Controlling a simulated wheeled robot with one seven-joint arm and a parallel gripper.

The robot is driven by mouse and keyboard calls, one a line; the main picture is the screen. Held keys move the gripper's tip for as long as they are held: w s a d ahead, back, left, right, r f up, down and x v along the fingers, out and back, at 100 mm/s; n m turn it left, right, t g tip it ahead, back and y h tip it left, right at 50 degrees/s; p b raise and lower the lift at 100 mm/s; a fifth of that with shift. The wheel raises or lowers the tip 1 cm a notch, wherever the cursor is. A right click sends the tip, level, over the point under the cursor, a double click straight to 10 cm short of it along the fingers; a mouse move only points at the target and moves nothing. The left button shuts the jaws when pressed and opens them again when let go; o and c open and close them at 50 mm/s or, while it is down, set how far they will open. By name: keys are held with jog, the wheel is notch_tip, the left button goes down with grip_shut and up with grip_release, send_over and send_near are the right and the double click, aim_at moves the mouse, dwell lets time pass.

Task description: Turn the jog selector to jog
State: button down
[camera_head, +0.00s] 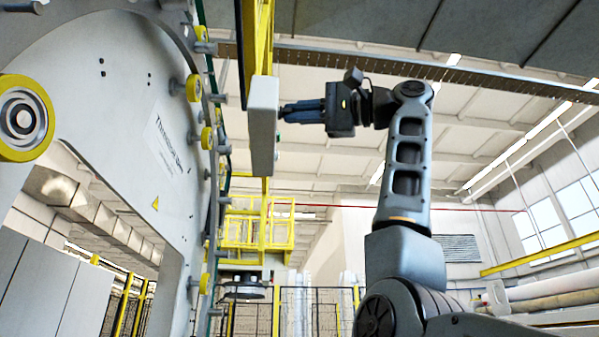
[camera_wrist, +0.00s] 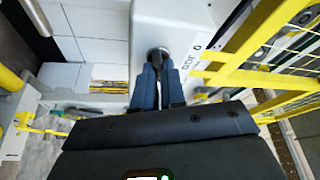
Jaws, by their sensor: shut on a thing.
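A pale grey control box (camera_head: 264,126) is fixed on a yellow post in the head view. It also shows in the wrist view (camera_wrist: 172,20), with a printed label (camera_wrist: 192,56) beside a round dark selector knob (camera_wrist: 158,54). My gripper (camera_head: 284,112) reaches the box's right side in the head view. In the wrist view its two blue fingers (camera_wrist: 158,72) are closed in on the selector knob, which is partly hidden between the fingertips. The label's wording and the selector's exact setting cannot be read clearly.
A large grey ring machine (camera_head: 120,110) with yellow rollers (camera_head: 22,118) stands to the left. Yellow railing (camera_wrist: 270,45) lies close to the right of the box in the wrist view.

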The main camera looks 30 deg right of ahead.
jog(key=shift+r+m+g+h, duration=0.1)
jog(key=shift+m+g+h, duration=0.15)
jog(key=shift+m, duration=0.85)
jog(key=shift+r+m+g+h, duration=0.15)
jog(key=shift+m+h, duration=0.2)
jog(key=shift+m, duration=0.75)
jog(key=shift+f, duration=0.15)
jog(key=c, duration=1.2)
grip_release()
jog(key=shift+w+a, duration=0.1)
jog(key=b+v, duration=0.2)
jog(key=v, duration=0.6)
jog(key=shift+w, duration=0.15)
